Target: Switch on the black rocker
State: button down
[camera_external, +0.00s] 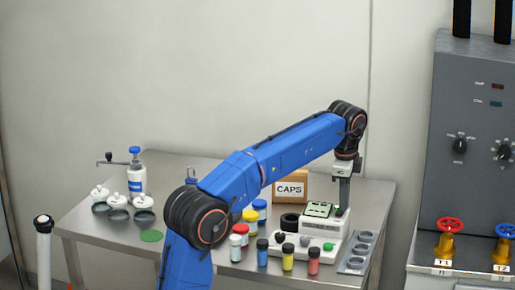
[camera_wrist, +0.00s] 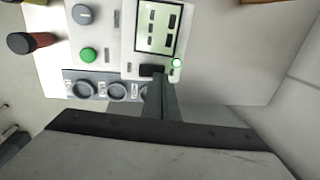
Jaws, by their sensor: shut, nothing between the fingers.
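The black rocker (camera_wrist: 151,70) is a small dark block on the lower edge of the white device (camera_wrist: 113,62) in the wrist view. My gripper (camera_wrist: 160,78) is shut and empty, its tip at the right end of the rocker; whether it touches cannot be told. A small green lamp (camera_wrist: 177,62) just right of the rocker looks bright. In the external view my gripper (camera_external: 341,210) points down at the right side of the white device (camera_external: 312,226), beside its green screen (camera_external: 319,209). The rocker cannot be made out there.
A grey holder with round wells (camera_external: 359,252) stands right of the device. Several capped bottles (camera_external: 262,252) stand at its left front. A CAPS box (camera_external: 291,187) is behind.

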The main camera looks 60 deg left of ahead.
jog(key=shift+s+d+r, duration=0.1)
jog(key=shift+s+d, duration=0.1)
dwell(0.3)
notch_tip(320, 180, up, 14)
jog(key=w+a, duration=0.1)
jog(key=shift+w+a, duration=0.25)
jog(key=shift+w, duration=0.05)
dwell(0.3)
dwell(0.4)
